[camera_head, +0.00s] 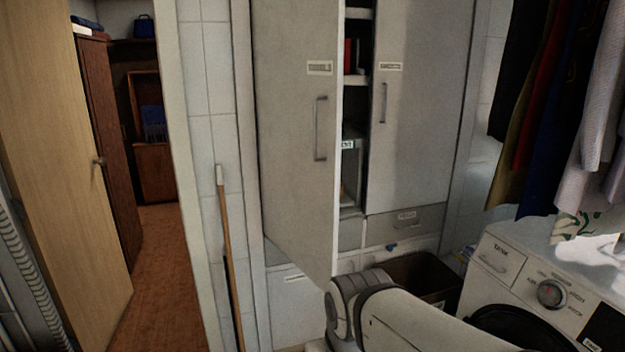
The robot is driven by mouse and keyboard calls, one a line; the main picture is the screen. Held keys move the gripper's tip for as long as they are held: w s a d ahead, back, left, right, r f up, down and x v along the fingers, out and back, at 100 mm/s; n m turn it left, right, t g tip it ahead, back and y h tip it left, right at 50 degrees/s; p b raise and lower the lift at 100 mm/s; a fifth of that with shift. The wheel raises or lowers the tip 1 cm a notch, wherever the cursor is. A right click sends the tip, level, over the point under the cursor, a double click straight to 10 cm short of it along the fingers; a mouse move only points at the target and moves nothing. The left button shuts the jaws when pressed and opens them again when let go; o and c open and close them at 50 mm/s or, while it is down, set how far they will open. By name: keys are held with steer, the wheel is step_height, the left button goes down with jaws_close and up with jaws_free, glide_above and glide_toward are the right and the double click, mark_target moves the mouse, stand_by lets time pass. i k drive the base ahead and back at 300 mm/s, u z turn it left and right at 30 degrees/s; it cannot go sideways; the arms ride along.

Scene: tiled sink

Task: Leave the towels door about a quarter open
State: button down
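The towels door (292,130) is the tall grey left door of the cabinet. Its small label (320,68) looks like "TOWELS", but the print is blurred. The door stands partly open, hinged on the left, its free edge swung outward. Its vertical bar handle (320,129) is near that edge. Shelves (354,80) show through the gap, with a red item on one. My arm reaches in from the bottom right, and its rounded joint is close to the door's lower free corner. I cannot tell whether they touch. My gripper does not show.
The right cabinet door (420,110) looks shut, above a labelled drawer (405,224). A dark open box (425,275) stands below. A white washing machine (540,285) and hanging clothes (560,100) are on the right. A wooden pole (229,260) leans on the tiled wall at left.

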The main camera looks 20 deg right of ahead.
mark_target(298, 46)
steer(key=i, duration=1.2)
steer(key=z, duration=0.05)
